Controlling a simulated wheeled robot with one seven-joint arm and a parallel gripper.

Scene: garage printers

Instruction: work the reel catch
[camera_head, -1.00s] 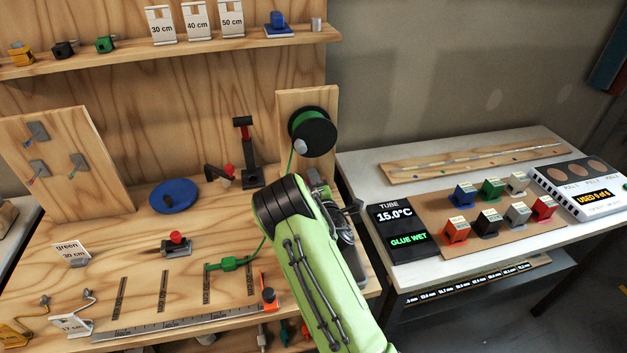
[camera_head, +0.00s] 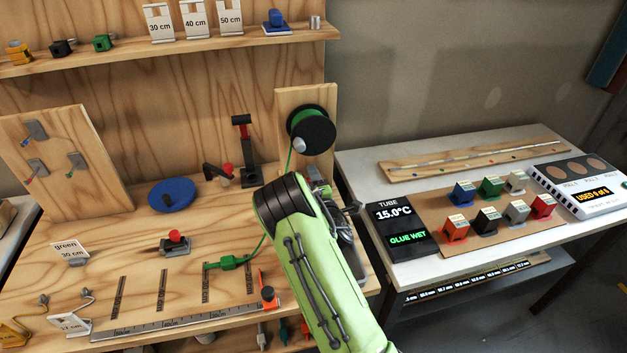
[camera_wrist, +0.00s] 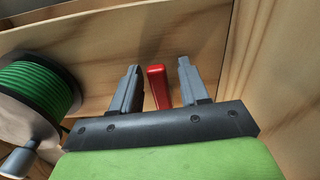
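The reel (camera_head: 311,130) has black flanges and green line, and is mounted on an upright wooden panel. In the wrist view the reel (camera_wrist: 38,92) is at the left, with a grey knob on its near side. A red lever (camera_wrist: 158,88), which looks like the catch, stands between the two grey fingers of my gripper (camera_wrist: 160,67). The fingers are apart, with a narrow gap on each side of the lever. Its lower end is hidden behind the gripper body. In the head view my arm hides the lever and most of my gripper.
Green line runs down from the reel to a green clip (camera_head: 228,263) on the bench. A wooden wall (camera_wrist: 285,85) is close at right in the wrist view.

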